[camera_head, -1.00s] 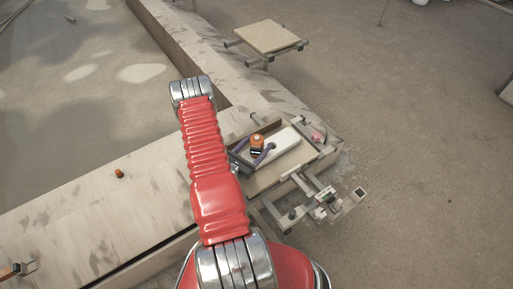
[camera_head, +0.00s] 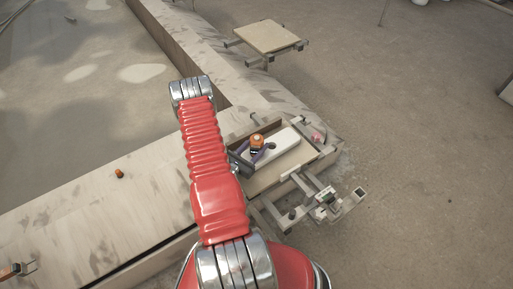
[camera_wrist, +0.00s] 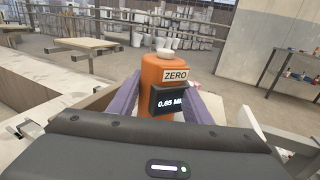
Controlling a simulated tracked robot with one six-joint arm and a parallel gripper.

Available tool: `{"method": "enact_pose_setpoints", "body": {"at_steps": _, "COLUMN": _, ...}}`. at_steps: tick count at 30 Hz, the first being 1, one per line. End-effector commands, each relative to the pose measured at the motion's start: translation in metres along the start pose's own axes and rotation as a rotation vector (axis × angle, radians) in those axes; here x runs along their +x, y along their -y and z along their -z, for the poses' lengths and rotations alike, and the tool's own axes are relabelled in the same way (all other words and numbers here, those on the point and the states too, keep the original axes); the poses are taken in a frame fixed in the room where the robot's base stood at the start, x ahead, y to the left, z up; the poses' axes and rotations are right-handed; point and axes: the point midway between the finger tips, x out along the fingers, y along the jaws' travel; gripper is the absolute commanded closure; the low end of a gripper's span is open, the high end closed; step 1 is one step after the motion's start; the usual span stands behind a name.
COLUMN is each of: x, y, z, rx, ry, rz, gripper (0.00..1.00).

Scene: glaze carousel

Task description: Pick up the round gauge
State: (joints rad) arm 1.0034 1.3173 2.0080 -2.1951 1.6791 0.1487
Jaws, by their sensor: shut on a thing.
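The round gauge (camera_wrist: 161,75) is an orange cylinder with a pale knob on top, a "ZERO" label and a small dark display that seems to read 0.85. It stands upright in the wrist view, between the two purple fingers of my gripper (camera_wrist: 160,103), which are shut on it. In the head view the gauge (camera_head: 257,141) shows as a small orange top at the tray area, with my gripper (camera_head: 258,154) around it. Its lower part is hidden behind my gripper's body in the wrist view.
A small pink thing (camera_head: 317,137) sits at the tray's far right corner. A small orange thing (camera_head: 119,174) lies on the wide ledge at left. A separate board stand (camera_head: 267,37) is farther back.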

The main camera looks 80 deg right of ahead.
Motion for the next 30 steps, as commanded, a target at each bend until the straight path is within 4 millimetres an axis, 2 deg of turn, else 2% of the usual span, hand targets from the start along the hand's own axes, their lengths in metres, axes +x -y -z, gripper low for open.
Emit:
{"method": "enact_pose_setpoints", "body": {"at_steps": 3, "x": 0.0, "y": 0.0, "z": 0.0, "rx": 0.0, "ry": 0.0, "rz": 0.0, "gripper": 0.78}}
{"method": "enact_pose_setpoints", "body": {"at_steps": 11, "x": 0.0, "y": 0.0, "z": -0.002, "rx": 0.0, "ry": 0.001, "rz": 0.0, "gripper": 0.79}}
{"method": "enact_pose_setpoints", "body": {"at_steps": 17, "x": 0.0, "y": 0.0, "z": -0.013, "rx": 0.001, "ry": 0.001, "rz": 0.0, "gripper": 0.79}}
{"method": "enact_pose_setpoints", "body": {"at_steps": 30, "x": 0.001, "y": -0.001, "z": -0.071, "rx": 0.002, "ry": 0.002, "rz": 0.0, "gripper": 0.79}}
